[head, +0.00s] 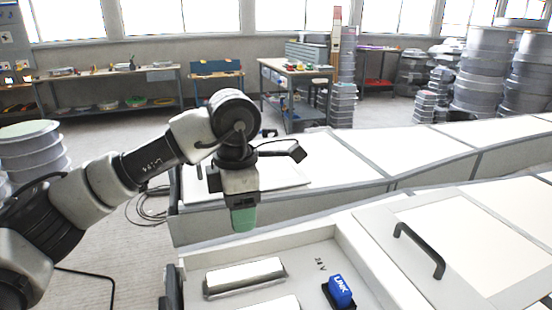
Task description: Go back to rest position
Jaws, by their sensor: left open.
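My left arm comes in from the left, and my left gripper (243,217) points down with a green tip. It is open and hangs in front of the long white mould's side, above the back-left edge of an open white box (345,250). I see nothing held in it, though it is seen side-on and the gap between the fingers is hidden. My right gripper is not in view.
A lid with a black handle (419,250) lies at the right. The long white mould (430,160) fills the right. Workbenches (110,75) and stacked drums stand behind.

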